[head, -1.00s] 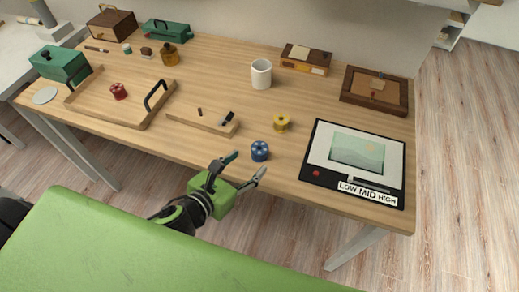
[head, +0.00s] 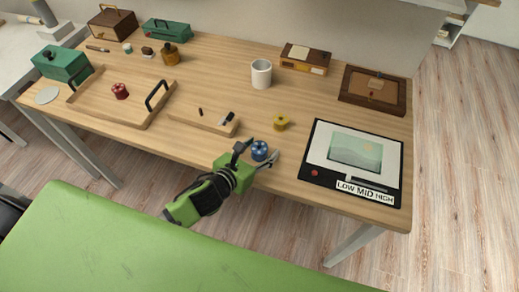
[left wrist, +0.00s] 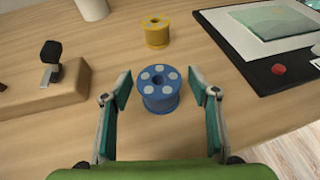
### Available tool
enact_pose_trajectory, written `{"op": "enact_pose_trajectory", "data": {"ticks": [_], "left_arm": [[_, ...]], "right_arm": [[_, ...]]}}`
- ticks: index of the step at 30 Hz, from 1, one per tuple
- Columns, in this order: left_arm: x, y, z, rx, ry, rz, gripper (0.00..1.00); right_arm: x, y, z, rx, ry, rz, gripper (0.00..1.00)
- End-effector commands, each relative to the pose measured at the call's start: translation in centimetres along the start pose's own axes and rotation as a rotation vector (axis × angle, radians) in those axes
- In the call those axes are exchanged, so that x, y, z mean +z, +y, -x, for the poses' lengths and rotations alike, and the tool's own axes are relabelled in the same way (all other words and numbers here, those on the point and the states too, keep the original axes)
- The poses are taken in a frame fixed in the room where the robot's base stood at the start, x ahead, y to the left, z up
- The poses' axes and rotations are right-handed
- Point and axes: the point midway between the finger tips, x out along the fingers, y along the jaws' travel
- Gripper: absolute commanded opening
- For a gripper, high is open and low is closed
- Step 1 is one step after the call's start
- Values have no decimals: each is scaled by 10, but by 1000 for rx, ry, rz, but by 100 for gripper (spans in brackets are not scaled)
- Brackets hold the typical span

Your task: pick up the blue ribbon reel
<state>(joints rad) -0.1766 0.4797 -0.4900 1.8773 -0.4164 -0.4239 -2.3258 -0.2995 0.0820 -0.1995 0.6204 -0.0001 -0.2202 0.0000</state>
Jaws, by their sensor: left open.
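The blue ribbon reel (head: 259,151) stands upright on the wooden table near its front edge. In the left wrist view the blue reel (left wrist: 158,89) shows its top with pale round spots around a dark centre hole. My left gripper (head: 259,158) is open at the table's front edge, with a finger on either side of the reel. In the left wrist view its fingers (left wrist: 160,92) flank the reel, with a gap visible on each side. My right gripper is not in view.
A yellow reel (head: 281,123) stands just behind the blue one. A black board with a picture (head: 310,160) lies to the right. A wooden block (head: 190,122) with a dark-handled piece lies to the left. A white mug (head: 261,74) stands farther back.

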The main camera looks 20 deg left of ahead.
Motion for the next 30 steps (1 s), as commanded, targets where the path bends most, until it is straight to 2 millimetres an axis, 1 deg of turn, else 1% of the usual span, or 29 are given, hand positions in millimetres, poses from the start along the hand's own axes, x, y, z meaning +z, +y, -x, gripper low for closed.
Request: {"op": "enact_pose_trajectory", "data": {"ticks": [3,4,5,6,8,9,17,22,26,29,30], "left_arm": [[0,0,0,0,0,0,55],[0,0,0,0,0,0,50],[0,0,0,0,0,0,42],[0,0,0,0,1,0,32],[0,0,0,0,1,0,16],[0,0,0,0,1,0,13],[0,0,0,0,1,0,13],[6,1,3,1,-1,-1,13],[21,0,9,0,-3,-4,13],[40,1,16,0,-5,-5,13],[49,0,20,-1,-6,-5,13]], "right_arm": [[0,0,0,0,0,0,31],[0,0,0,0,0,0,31],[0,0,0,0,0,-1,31],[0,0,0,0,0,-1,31],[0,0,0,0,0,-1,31],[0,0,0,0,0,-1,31],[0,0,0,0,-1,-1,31],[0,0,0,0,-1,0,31],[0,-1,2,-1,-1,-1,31],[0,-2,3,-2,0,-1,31],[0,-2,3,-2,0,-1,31]]}}
